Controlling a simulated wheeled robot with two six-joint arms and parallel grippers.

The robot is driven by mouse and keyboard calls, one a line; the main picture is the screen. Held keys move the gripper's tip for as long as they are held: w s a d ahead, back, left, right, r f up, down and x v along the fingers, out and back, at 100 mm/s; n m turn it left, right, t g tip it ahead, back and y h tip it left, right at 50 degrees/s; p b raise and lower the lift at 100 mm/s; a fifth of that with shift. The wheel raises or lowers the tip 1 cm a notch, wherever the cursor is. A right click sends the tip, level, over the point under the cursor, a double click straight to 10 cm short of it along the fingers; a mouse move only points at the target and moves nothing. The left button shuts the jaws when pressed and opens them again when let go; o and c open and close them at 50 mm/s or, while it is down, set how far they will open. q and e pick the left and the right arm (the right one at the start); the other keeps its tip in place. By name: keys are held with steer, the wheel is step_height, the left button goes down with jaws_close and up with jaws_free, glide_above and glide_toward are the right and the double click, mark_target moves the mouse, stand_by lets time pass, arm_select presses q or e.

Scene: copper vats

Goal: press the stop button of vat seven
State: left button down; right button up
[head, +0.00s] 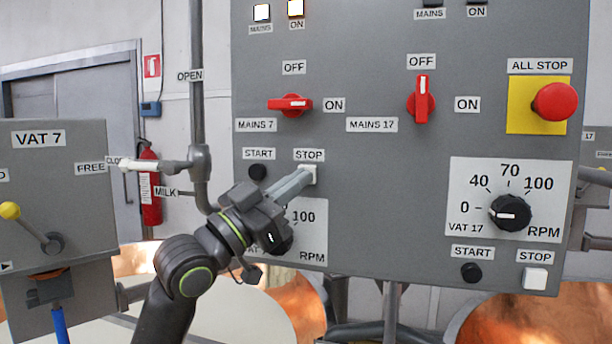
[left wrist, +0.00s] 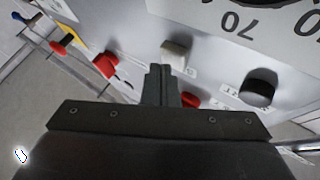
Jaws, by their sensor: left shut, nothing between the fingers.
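The white stop button of vat seven (head: 311,174) sits under a STOP label on the grey panel, right of the black start button (head: 257,172). My left gripper (head: 304,175) is shut and empty, its fingertips at the lower left of the stop button and overlapping it in the head view. In the left wrist view, the shut fingers (left wrist: 160,70) point close to the white stop button (left wrist: 176,50), with the black start button (left wrist: 259,86) at right. I cannot tell whether they touch it. My gripper partly hides the vat seven dial (head: 284,243). My right gripper is not in view.
The MAINS 7 switch (head: 290,104) points to ON, with lit lamps above. The MAINS 17 switch (head: 421,100) points to OFF. The red ALL STOP button (head: 555,101) and vat 17's white stop button (head: 535,278) are farther right. A pipe with a lever (head: 155,166) stands left.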

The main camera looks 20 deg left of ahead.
arm_select(q)
steer(key=shift+w, duration=0.4)
stand_by(0.3)
steer(key=shift+s, duration=0.9)
steer(key=s+p, duration=0.2)
steer(key=s, duration=0.3)
steer(key=shift+a, duration=0.1)
stand_by(0.8)
